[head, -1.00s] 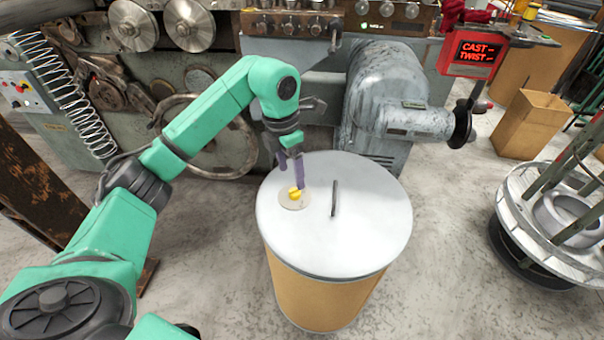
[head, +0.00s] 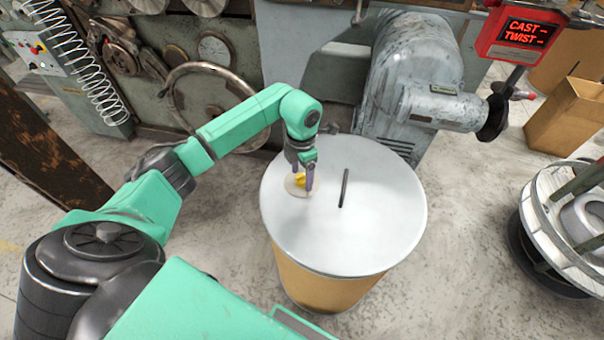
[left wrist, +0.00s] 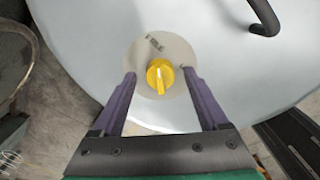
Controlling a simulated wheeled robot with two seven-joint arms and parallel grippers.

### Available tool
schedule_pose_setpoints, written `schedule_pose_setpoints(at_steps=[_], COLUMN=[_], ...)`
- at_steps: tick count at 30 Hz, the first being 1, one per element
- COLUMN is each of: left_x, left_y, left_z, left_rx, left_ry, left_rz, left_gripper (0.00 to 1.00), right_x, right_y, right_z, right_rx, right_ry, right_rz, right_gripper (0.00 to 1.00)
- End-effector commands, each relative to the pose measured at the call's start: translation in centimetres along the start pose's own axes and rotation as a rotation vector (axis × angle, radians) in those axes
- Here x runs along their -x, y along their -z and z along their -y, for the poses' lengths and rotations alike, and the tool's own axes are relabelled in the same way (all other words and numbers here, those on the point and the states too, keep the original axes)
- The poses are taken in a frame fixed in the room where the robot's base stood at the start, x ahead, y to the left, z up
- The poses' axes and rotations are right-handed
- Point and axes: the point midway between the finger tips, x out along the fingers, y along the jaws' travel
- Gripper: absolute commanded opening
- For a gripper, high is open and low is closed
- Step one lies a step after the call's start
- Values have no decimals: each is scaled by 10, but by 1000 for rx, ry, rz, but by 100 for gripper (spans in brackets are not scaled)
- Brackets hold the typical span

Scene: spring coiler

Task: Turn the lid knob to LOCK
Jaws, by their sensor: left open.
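The yellow lid knob (head: 299,181) sits on a round pale dial plate (head: 293,190) on the left part of the grey drum lid (head: 345,235). In the left wrist view the knob (left wrist: 160,77) carries a white pointer line that points toward the gripper's palm. Dark lettering (left wrist: 155,43) shows on the plate but is too small to read. My left gripper (head: 307,190) is open above the plate. In the left wrist view its purple fingers (left wrist: 160,88) stand on either side of the knob with gaps, not touching it. My right gripper is not in view.
A dark bar handle (head: 344,188) stands on the lid just right of the knob. A grey machine housing (head: 415,85) is behind the drum. A metal reel (head: 575,225) stands on the right, with grey floor between it and the drum.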

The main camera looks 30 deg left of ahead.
Motion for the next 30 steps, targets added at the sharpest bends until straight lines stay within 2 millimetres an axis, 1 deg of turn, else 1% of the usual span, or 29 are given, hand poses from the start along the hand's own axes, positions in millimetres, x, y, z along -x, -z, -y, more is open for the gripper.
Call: schedule_pose_setpoints(at_steps=[7, 8, 9, 11, 12, 13, 14, 23, 30], left_x=[-2, -2, -2, -2, -2, -2, -2, -2, -3], left_y=[0, 0, 0, 0, 0, 0, 0, 0, 0], left_z=[0, 0, 0, 0, 0, 0, 0, 0, -1], left_rx=[0, 0, 0, 0, 0, 0, 0, -27, -134], left_ry=[0, 0, 0, 0, 0, 0, 0, -1, -2], left_rz=[1, 1, 1, 1, 1, 1, 1, 2, 2], left_gripper=[77, 69, 54, 31, 15, 4, 0, 0, 0], right_x=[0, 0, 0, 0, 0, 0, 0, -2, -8], right_y=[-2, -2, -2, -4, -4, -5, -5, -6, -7], right_z=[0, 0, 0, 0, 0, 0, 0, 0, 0], right_rx=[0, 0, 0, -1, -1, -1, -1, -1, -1], right_ry=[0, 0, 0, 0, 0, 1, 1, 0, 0], right_rz=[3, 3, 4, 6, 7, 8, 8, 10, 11], right_gripper=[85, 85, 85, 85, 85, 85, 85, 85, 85])
